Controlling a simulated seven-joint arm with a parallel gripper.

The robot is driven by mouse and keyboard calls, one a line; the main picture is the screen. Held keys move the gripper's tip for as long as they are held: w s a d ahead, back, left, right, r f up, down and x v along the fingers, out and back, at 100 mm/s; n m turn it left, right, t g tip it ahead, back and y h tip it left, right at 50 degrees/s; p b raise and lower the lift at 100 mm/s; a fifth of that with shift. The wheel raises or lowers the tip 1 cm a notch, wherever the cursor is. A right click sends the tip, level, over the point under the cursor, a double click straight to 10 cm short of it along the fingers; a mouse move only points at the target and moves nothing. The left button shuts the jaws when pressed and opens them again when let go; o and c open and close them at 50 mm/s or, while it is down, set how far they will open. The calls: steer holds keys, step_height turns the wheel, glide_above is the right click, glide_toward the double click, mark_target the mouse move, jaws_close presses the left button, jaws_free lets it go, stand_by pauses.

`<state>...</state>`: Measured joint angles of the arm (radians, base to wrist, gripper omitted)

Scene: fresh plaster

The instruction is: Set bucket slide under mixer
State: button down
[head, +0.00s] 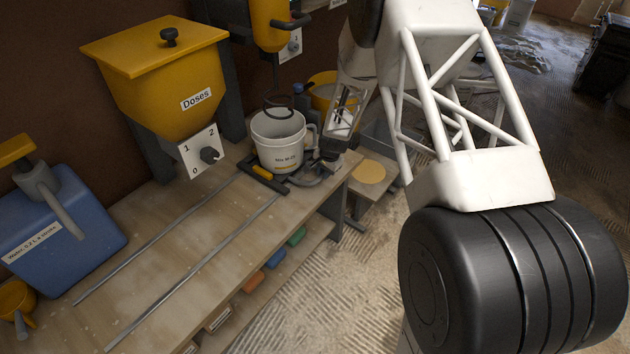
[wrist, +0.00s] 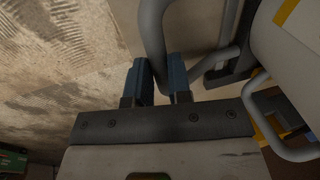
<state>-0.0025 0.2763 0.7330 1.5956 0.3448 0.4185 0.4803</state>
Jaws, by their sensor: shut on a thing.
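The white bucket (head: 280,141) stands upright on the bucket slide (head: 263,180), which has a yellow-and-black front bar and sits at the far end of two rails. The bucket's side shows at the right of the wrist view (wrist: 297,42). My gripper (head: 322,168) is at the bucket's right, low beside the slide. In the wrist view its blue fingers (wrist: 160,82) are shut on a curved grey tube (wrist: 152,35), apparently the slide's handle. A yellow unit with a dark handle (head: 270,22), possibly the mixer, hangs above the bucket.
A yellow "Doses" hopper (head: 165,85) with a dial hangs over the bench (head: 150,250) on the left. A blue water container (head: 65,222) stands at the near left. The two metal rails (head: 200,262) are clear in front of the slide. A yellow tub (head: 322,88) stands behind the bucket.

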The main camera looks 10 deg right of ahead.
steer(key=shift+w+d, duration=0.5)
steer(key=c, duration=1.1)
jaws_free()
steer(key=shift+o, duration=0.2)
steer(key=shift+r, duration=0.15)
step_height(320, 180, up, 8)
steer(key=s+d, duration=0.1)
steer(key=shift+f, duration=0.25)
